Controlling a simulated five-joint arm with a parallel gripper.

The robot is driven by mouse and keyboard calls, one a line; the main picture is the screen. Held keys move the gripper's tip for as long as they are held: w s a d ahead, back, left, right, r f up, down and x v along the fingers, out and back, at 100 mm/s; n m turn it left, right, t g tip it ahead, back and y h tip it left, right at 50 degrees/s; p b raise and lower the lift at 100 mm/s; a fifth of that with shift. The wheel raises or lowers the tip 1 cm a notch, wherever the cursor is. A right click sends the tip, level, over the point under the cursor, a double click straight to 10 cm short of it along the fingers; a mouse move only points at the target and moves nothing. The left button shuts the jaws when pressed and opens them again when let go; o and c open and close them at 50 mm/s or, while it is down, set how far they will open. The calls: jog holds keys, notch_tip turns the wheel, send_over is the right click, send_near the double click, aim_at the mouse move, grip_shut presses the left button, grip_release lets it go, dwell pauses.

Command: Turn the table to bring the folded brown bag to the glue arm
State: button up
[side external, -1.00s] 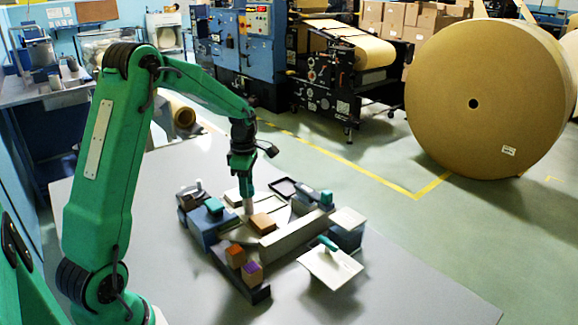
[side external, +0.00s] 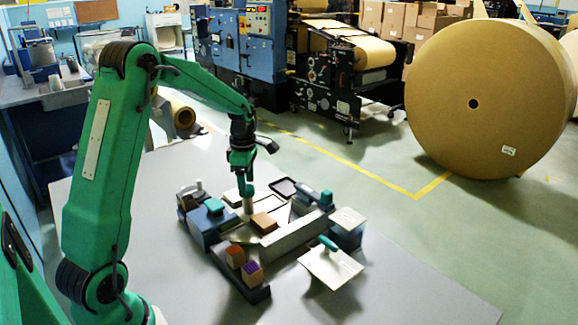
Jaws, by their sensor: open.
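The folded brown bag (side external: 263,222) looks like a small brown block lying in the middle of the fixture on the grey table. A pale flat surface (side external: 238,233), perhaps part of the turning table, shows under and beside it. My gripper (side external: 249,207) points down just behind and left of the brown bag, low over the fixture. Its jaws are open, though the fingertips are too small to make out well. I cannot tell whether they touch anything. A glue arm cannot be picked out with certainty; a teal-topped part (side external: 326,197) stands at the right rear.
A long grey wall (side external: 296,236) runs along the fixture's right front. A dark tray (side external: 262,292) holds an orange-topped block (side external: 235,256) and a purple-topped block (side external: 252,272). A white plate with a teal handle (side external: 331,267) lies at right. The table's front left is clear.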

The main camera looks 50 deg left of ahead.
notch_tip(320, 180, up, 7)
jog(key=shift+f, duration=0.1)
dwell(0.3)
jog(key=shift+s+d+r+m, duration=0.15)
jog(key=shift+d+r+m, duration=0.2)
jog(key=shift+m, duration=0.05)
jog(key=s+d+r+m+t, duration=0.2)
jog(key=s+d+r+m, duration=0.1)
jog(key=s+d+m, duration=0.6)
jog(key=s+d+r+m+t, duration=0.3)
jog(key=s+d+m, duration=0.7)
jog(key=m, duration=0.6)
jog(key=shift+s+d+r+m+t, duration=0.15)
jog(key=shift+m+t, duration=0.15)
jog(key=shift+m, duration=0.1)
